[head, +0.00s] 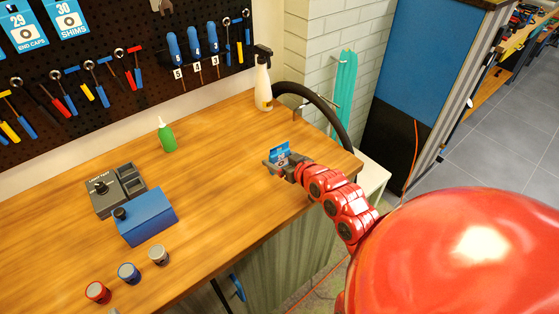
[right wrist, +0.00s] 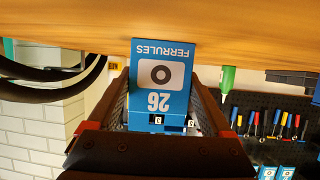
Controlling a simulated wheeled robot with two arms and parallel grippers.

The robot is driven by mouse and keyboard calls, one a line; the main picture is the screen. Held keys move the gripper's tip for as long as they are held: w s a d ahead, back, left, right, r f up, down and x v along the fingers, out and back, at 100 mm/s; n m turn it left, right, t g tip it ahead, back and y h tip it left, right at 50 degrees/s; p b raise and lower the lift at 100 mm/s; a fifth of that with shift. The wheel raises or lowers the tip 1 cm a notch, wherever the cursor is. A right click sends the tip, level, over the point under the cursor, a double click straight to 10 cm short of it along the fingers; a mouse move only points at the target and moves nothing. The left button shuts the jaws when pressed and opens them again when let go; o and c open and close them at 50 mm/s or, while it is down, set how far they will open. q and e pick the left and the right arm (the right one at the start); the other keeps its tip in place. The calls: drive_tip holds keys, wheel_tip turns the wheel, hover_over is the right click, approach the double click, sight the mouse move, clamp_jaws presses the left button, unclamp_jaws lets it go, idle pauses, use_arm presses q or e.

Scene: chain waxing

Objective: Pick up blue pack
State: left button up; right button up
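The blue pack (head: 280,151), marked 26 FERRULES, is toward the right end of the wooden workbench. In the right wrist view the blue pack (right wrist: 162,85) sits between the two fingers, with its printed face toward the camera and its print upside down. My right gripper (head: 280,166) comes from the right and is shut on the pack, with a finger against each side. The lower part of the pack is hidden by the gripper in the head view, so I cannot tell whether it touches the bench. My left gripper is not in view.
A green bottle (head: 167,135) and a white spray bottle (head: 263,80) stand toward the back. A blue box (head: 146,217), a grey device (head: 115,190) and several small round parts are at the left. A black hose (head: 320,105) curves behind the pack. The bench's middle is clear.

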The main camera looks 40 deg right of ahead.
sight(280, 146)
drive_tip(key=c, duration=0.8)
wheel_tip(280, 146, up, 10)
drive_tip(key=p, duration=0.5)
drive_tip(key=shift+p, duration=0.35)
